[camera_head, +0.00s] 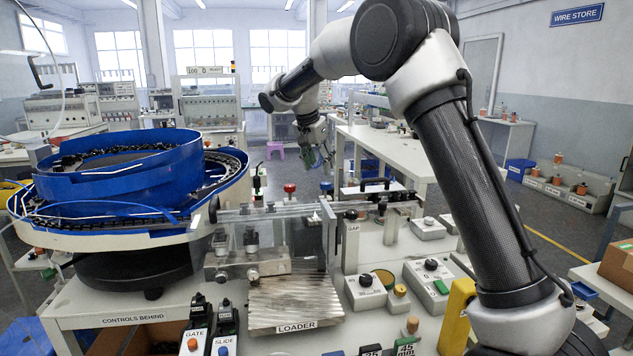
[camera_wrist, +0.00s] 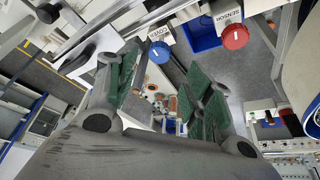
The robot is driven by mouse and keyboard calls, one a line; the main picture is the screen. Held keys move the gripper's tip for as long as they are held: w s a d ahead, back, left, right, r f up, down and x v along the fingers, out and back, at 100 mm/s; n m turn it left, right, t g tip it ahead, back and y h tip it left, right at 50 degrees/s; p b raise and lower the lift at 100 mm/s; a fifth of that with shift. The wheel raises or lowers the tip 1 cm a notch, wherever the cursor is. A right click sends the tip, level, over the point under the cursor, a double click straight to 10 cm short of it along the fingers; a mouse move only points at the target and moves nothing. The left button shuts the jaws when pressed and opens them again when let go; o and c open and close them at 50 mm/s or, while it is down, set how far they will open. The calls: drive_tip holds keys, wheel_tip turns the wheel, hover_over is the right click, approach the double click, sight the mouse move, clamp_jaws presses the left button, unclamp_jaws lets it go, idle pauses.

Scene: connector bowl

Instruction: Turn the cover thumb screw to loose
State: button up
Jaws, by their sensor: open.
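The cover thumb screw (camera_wrist: 158,53) is a blue round knob with a white mark, beside a COVER label, at the upper middle of the wrist view. In the head view the blue knob (camera_head: 326,186) stands on the clear rail behind the loader. My gripper (camera_wrist: 165,88) is open and empty, its green-padded fingers spread apart. The knob shows beyond the fingers, close to the left one, and I cannot tell the exact distance. In the head view my gripper (camera_head: 318,158) hangs above and slightly left of the blue knob, apart from it.
A red knob (camera_wrist: 235,37) labelled SENSOR stands beside the blue one; it also shows in the head view (camera_head: 290,187). A blue bowl feeder (camera_head: 130,170) fills the left. The ribbed loader plate (camera_head: 295,300) and control boxes (camera_head: 430,275) occupy the front.

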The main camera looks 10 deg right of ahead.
sight(325, 183)
drive_tip(key=x, duration=0.7)
drive_tip(key=shift+f, duration=0.2)
drive_tip(key=shift+d, duration=0.1)
drive_tip(key=c, duration=1)
